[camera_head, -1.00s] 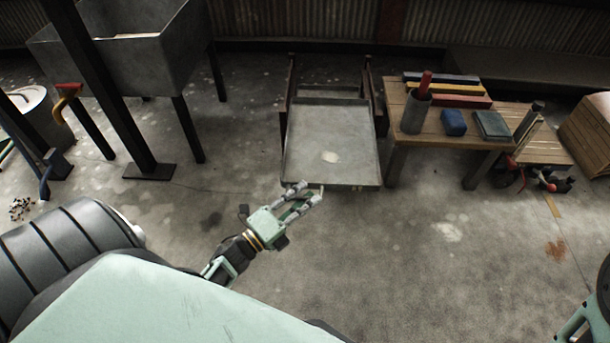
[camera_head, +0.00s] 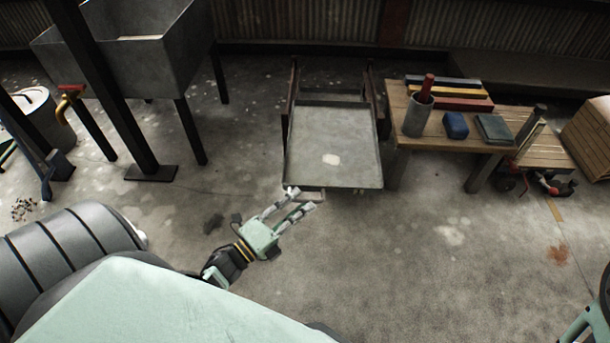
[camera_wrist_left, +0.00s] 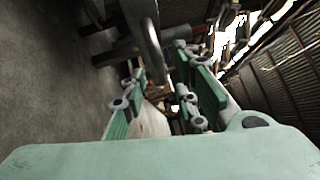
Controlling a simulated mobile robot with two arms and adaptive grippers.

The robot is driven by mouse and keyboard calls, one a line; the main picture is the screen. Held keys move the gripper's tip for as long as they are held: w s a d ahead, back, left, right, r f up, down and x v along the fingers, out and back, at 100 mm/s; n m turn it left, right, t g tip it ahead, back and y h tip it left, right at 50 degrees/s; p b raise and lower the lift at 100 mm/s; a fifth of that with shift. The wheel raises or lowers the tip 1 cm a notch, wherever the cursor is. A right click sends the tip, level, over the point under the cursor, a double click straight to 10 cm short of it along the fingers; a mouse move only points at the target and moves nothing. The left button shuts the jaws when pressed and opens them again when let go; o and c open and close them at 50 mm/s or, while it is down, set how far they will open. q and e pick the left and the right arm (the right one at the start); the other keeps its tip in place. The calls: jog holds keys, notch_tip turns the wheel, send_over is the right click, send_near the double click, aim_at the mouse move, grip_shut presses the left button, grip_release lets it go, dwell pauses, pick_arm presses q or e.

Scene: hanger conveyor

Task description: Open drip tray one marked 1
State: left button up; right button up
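The drip tray (camera_head: 330,125) is a shallow grey metal tray with a pale patch on its floor. It is slid out toward me from between two dark upright rails (camera_head: 290,90). No number can be read on it. A small handle (camera_head: 316,195) is at its front edge. My left gripper (camera_head: 302,201) is just in front of that edge, with its two fingers apart and nothing seen between them. In the left wrist view the green fingers (camera_wrist_left: 160,105) are spread, and a grey curved bar (camera_wrist_left: 154,45) lies beyond them. My right gripper is out of view.
A wooden table (camera_head: 398,115) stands close to the tray's right, holding coloured bars, a grey cup (camera_head: 417,114) and a blue block (camera_head: 455,125). A grey basin on legs (camera_head: 165,65) and a dark post (camera_head: 110,100) are at left. The floor in front is clear.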

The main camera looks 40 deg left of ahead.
pick_arm(q)
jog(key=v, duration=0.9)
jog(key=shift+s, duration=0.1)
